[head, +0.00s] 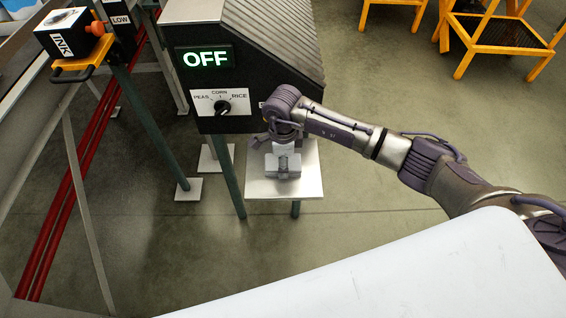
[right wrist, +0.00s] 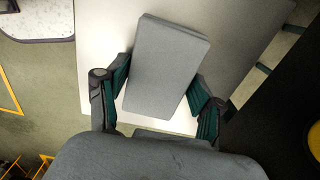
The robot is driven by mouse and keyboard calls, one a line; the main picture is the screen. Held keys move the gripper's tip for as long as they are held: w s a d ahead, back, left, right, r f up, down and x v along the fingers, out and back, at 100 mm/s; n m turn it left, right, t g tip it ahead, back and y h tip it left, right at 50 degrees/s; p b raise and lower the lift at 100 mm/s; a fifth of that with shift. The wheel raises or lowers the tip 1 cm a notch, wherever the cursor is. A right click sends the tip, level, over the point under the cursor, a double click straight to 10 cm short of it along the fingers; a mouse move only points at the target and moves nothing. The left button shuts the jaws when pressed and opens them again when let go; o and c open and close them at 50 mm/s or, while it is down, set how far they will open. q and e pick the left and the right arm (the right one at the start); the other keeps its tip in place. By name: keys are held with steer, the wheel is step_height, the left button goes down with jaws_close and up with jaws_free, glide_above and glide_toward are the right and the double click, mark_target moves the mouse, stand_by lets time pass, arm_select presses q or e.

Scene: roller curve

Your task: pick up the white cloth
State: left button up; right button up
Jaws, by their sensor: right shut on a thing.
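The white cloth (right wrist: 166,62) looks like a flat, folded rectangular pad, grey in the shade, at the centre of the right wrist view. My right gripper (right wrist: 160,100) has one finger on each side of it and is shut on it. In the head view the right arm comes in from the right, and the gripper (head: 283,165) is over the small pale shelf (head: 305,186) below the control box. The cloth is hard to tell from the gripper there. I cannot tell whether it is clear of the shelf. My left gripper is not in view.
The dark control box (head: 209,75) with a lit OFF sign and a knob stands just behind the shelf. A frame with red rails (head: 68,205) and an INK box (head: 70,40) are at the left. Yellow steps (head: 495,35) stand at the upper right. A white surface (head: 440,270) fills the lower right.

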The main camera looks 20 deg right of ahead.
steer(key=shift+r, duration=0.1)
steer(key=shift+w+r, duration=0.1)
steer(key=shift+r, duration=0.5)
step_height(320, 180, up, 3)
steer(key=shift+f, duration=0.1)
steer(key=s+d+r+b, duration=0.1)
steer(key=s+d+r, duration=0.6)
steer(key=d, duration=0.2)
steer(key=shift+d, duration=0.25)
